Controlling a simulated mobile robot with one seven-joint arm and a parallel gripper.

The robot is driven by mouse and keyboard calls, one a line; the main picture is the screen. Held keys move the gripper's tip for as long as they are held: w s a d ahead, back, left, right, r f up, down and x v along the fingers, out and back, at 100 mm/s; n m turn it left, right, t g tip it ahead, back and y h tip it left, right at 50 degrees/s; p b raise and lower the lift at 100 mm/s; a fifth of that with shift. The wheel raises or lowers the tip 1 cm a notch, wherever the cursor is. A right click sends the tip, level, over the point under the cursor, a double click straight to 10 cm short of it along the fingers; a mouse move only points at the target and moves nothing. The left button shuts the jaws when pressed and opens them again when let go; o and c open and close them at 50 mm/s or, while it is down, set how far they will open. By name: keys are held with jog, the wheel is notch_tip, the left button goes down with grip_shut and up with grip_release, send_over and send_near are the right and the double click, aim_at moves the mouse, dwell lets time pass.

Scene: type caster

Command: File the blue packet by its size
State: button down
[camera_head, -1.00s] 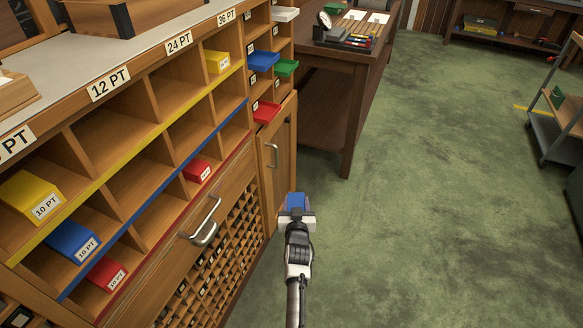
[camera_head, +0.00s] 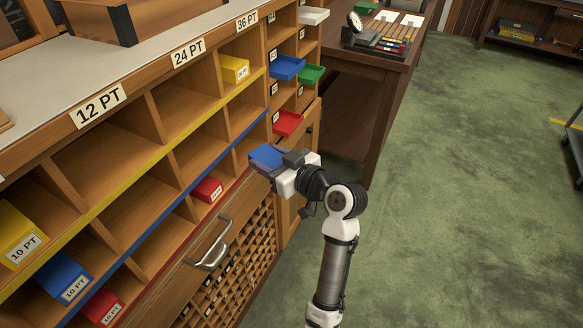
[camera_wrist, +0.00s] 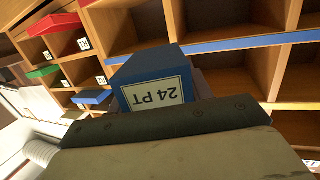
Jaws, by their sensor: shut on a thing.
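The blue packet (camera_head: 265,154) is held at the tip of my gripper (camera_head: 285,168), in front of the right-hand part of the pigeonhole rack (camera_head: 160,130). In the wrist view the packet (camera_wrist: 150,68) shows a white label reading 24 PT, upside down. My gripper (camera_wrist: 165,125) is shut on it, and its jaw hides the packet's lower part. Column labels 12 PT (camera_head: 98,104), 24 PT (camera_head: 188,52) and 36 PT (camera_head: 247,20) run along the rack top. Yellow, blue and red strips mark the rows. The compartment under 24 PT in the blue-strip row looks empty.
A yellow packet (camera_head: 235,68) and a red packet (camera_head: 207,190) sit in compartments; yellow, blue and red 10 PT packets stand at lower left. Blue (camera_head: 287,67), green (camera_head: 312,75) and red (camera_head: 287,122) trays jut from the side unit. A drawer handle (camera_head: 213,250) sticks out below.

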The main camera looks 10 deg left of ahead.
jog(key=s+a+r+n+g+y, duration=0.1)
jog(key=s+r+n+g+y, duration=0.1)
jog(key=s, duration=0.5)
notch_tip(320, 180, up, 2)
jog(key=shift+s+a+n+g, duration=0.4)
jog(key=shift+n+g, duration=0.2)
jog(key=shift+g, duration=0.4)
jog(key=shift+w+b, duration=0.1)
jog(key=shift+b, duration=0.2)
send_near(200, 160)
jog(key=shift+w+a+r, duration=0.1)
jog(key=shift+a+r, duration=0.1)
jog(key=shift+r, duration=0.3)
jog(key=shift+w+a+r, duration=0.1)
jog(key=shift+a+r, duration=0.1)
jog(key=shift+r, duration=0.25)
jog(key=shift+b, duration=0.5)
jog(key=shift+r+x, duration=0.25)
jog(key=shift+x, duration=1.25)
jog(key=shift+r+x, duration=0.2)
jog(key=shift+x, duration=1.3)
jog(key=shift+r+x, duration=0.25)
jog(key=shift+x, duration=1.25)
